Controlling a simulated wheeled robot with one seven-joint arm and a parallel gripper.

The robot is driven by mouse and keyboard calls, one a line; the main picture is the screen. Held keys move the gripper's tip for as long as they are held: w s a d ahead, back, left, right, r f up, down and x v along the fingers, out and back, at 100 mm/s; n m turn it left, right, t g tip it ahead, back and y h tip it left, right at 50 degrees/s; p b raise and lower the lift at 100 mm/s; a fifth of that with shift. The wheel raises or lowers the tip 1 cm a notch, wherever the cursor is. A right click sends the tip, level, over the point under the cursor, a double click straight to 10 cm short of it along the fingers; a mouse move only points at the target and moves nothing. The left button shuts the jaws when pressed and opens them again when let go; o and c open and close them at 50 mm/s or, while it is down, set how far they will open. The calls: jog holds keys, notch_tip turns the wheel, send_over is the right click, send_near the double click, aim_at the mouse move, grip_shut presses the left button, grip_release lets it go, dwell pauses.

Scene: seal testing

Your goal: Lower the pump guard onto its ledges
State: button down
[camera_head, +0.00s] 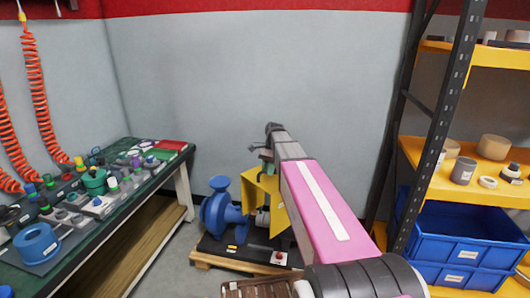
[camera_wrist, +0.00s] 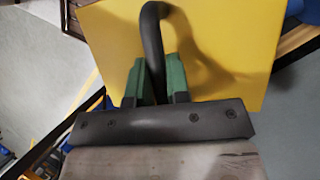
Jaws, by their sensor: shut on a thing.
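The yellow pump guard (camera_head: 261,189) is held over the blue pump (camera_head: 222,211). In the wrist view the guard's yellow face (camera_wrist: 225,50) fills much of the picture, with a dark curved handle (camera_wrist: 153,40) on it. My gripper (camera_wrist: 156,82) has two green fingers shut on this handle. In the head view my gripper (camera_head: 265,157) is small, at the guard's top. A grey machine part (camera_head: 262,218) shows just below the guard, right of the pump. The ledges cannot be made out, and I cannot tell whether the guard touches anything below.
The pump stands on a dark base on a wooden pallet (camera_head: 205,262), with a red-button box (camera_head: 279,258) at its front. A green-topped workbench (camera_head: 95,232) with many parts stands left. A yellow shelf rack (camera_head: 425,190) with blue bins (camera_head: 450,231) stands right.

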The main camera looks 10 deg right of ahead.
jog(key=w+r+m+t+y, duration=0.2)
jog(key=w+m+t, duration=0.2)
jog(key=w+m, duration=0.85)
jog(key=shift+n, duration=0.75)
jog(key=shift+w+d+f, duration=0.15)
jog(key=shift+w+f, duration=0.05)
jog(key=shift+f, duration=0.45)
jog(key=shift+w+d+f, duration=0.15)
jog(key=shift+w+f, duration=0.1)
jog(key=shift+f, duration=0.4)
jog(key=shift+w+d+f, duration=0.15)
jog(key=shift+w+f, duration=0.05)
jog(key=shift+f, duration=0.45)
jog(key=shift+a+f, duration=0.1)
notch_tip(320, 180, down, 9)
dwell(0.5)
jog(key=shift+f, duration=0.2)
jog(key=shift+f, duration=2.8)
